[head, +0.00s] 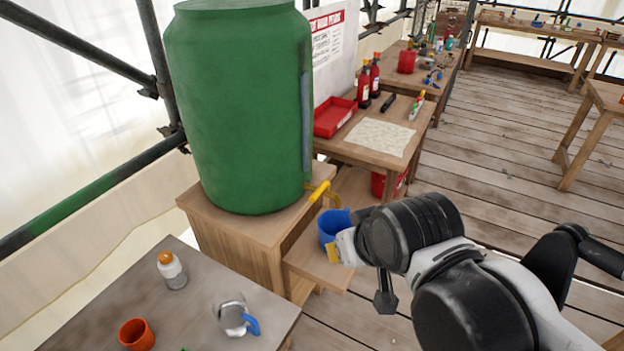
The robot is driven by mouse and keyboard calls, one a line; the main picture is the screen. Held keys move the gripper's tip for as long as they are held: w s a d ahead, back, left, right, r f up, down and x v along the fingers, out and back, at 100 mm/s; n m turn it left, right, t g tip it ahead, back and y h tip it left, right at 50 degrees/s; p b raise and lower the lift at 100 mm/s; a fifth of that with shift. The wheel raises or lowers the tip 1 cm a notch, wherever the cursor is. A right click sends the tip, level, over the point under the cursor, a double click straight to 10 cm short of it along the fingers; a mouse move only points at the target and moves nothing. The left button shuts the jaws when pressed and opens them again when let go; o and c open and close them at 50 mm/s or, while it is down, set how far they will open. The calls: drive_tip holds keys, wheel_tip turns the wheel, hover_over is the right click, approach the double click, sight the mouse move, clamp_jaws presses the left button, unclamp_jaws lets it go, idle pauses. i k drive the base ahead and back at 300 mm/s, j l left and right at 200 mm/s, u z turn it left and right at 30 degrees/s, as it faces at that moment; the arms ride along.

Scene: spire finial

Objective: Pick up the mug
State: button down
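A blue mug (331,224) shows in the middle of the head view, under the yellow tap (320,191) of the green barrel. Its opening faces up. My gripper (340,246) is at the mug's lower right side, with a yellow-tipped finger overlapping the mug in the picture. The other finger is hidden, so I cannot tell whether the gripper is closed on the mug. I also cannot tell whether the mug rests on the low wooden shelf (318,272) or is above it.
The green barrel (238,110) stands on a wooden stand (235,235) close behind the mug. A near table (190,320) holds an orange cup (137,334), a white bottle (172,272) and a metal vessel with blue handle (232,318). A red tray (333,118) lies on the table behind.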

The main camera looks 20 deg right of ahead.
sight(330, 222)
drive_tip(key=u, duration=1.8)
drive_tip(key=z, duration=2.2)
drive_tip(key=i+l+u, duration=0.1)
drive_tip(key=u, duration=0.15)
drive_tip(key=i+l+u, duration=0.15)
drive_tip(key=u, duration=0.15)
